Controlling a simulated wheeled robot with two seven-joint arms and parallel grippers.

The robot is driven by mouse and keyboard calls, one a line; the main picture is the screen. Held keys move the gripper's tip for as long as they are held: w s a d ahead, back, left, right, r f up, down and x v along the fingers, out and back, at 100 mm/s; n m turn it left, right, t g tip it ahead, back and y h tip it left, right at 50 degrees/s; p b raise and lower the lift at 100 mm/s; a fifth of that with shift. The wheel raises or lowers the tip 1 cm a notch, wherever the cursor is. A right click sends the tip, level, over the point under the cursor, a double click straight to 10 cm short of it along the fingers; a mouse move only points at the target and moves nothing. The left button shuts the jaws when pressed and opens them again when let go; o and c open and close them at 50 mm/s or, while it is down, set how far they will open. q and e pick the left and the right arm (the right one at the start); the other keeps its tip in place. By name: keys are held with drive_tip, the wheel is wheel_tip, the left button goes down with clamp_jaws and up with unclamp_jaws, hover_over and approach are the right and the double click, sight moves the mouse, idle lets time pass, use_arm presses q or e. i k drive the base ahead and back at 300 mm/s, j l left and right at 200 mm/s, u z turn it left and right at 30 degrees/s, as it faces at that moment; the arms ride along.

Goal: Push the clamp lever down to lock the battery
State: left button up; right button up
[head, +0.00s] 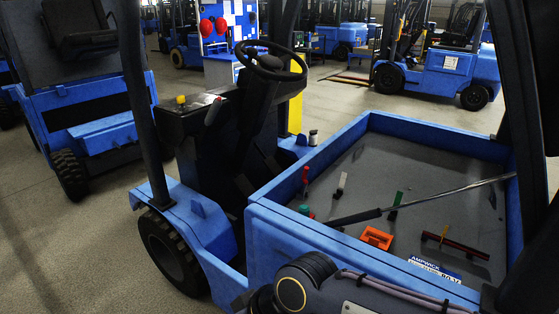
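The battery (350,180) shows as a broad dark grey top inside the blue-walled compartment of a blue forklift. A long metal rod with a black grip (355,217) slants across it, the grip at the left and the thin bar running up to the right wall. It looks like the clamp lever, but I cannot tell for certain, nor how high it stands. An orange block (377,238) sits near the front wall. Neither gripper is in view; only a dark arm link of mine shows at the bottom.
Other forklifts stand behind.

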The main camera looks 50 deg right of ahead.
sight(306, 170)
drive_tip(key=i+z, duration=0.4)
drive_tip(key=i+j+z, duration=0.2)
drive_tip(key=z, duration=0.15)
drive_tip(key=i+j+z, duration=0.25)
drive_tip(key=z, duration=0.15)
drive_tip(key=i+j+z, duration=0.45)
drive_tip(key=z, duration=0.35)
drive_tip(key=i+j+z, duration=0.1)
drive_tip(key=z, duration=0.4)
drive_tip(key=i+j+z, duration=0.15)
drive_tip(key=z, duration=0.3)
drive_tip(key=j+z, duration=0.25)
drive_tip(key=z, duration=0.25)
drive_tip(key=i+j+z, duration=0.1)
drive_tip(key=z, duration=0.35)
drive_tip(key=j+z, duration=0.35)
drive_tip(key=z, duration=0.15)
drive_tip(key=j+z, duration=0.65)
drive_tip(key=i+l, duration=0.05)
drive_tip(key=l, duration=0.05)
